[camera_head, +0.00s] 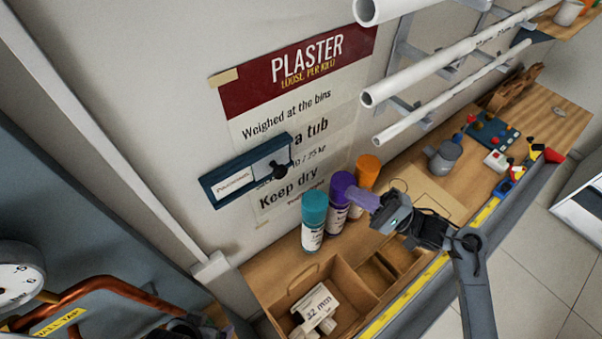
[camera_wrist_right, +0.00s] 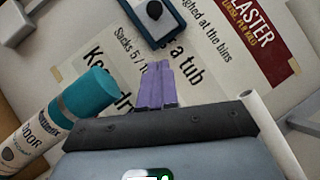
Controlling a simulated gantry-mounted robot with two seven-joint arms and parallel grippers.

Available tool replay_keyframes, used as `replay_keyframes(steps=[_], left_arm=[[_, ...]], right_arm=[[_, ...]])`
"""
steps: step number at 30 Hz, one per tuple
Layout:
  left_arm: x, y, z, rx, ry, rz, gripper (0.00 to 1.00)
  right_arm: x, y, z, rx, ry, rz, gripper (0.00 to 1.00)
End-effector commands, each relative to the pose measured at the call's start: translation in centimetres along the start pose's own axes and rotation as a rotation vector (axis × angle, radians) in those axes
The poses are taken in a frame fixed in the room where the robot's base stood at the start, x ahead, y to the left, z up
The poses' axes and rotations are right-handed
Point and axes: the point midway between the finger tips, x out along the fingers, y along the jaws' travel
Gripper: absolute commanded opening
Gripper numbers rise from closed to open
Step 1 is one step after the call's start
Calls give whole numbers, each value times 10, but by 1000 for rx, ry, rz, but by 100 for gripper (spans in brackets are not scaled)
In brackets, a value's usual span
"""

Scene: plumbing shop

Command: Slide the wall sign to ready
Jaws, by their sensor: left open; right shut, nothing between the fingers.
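The wall sign (camera_head: 232,184) is a dark blue frame on the wall over the plaster poster. A pale label with small, unreadable lettering shows in its left part. A grey plate with a black knob (camera_head: 278,171) covers its right part. The sign's lower end (camera_wrist_right: 166,28) and the knob (camera_wrist_right: 154,10) show at the top of the right wrist view. My right gripper (camera_head: 358,199), with purple fingers (camera_wrist_right: 156,85), is shut and empty, right of and below the sign, apart from it. My left gripper (camera_head: 195,328) shows only partly at the bottom edge, away from the sign.
Teal (camera_head: 314,220), purple and orange canisters stand on the wooden bench below the sign, close to my right gripper. A wooden box (camera_head: 290,292) holds white fittings. White pipes (camera_head: 420,72) stick out on wall racks. Copper pipes and a gauge (camera_head: 18,285) are at lower left.

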Motion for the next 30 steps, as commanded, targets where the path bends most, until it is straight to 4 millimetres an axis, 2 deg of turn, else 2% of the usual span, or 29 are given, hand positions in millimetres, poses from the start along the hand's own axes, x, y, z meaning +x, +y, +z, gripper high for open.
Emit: replay_keyframes(steps=[6, 11, 17, 27, 30], left_arm=[[-1, 0, 0, 0, -1, 0, 100], [-3, 0, -1, 0, -1, 0, 100], [-9, 0, -3, 0, 0, 0, 100], [-20, -1, -6, 0, 0, 0, 100], [-26, -1, -8, 0, 1, 0, 100]], right_arm=[[2, 0, 0, -2, 1, 0, 0], [13, -1, 0, -3, 0, 0, 0], [43, -2, 1, -3, 0, -1, 0], [105, -2, 1, -3, -1, -1, 0], [114, -2, 13, -2, 0, 0, 0]])
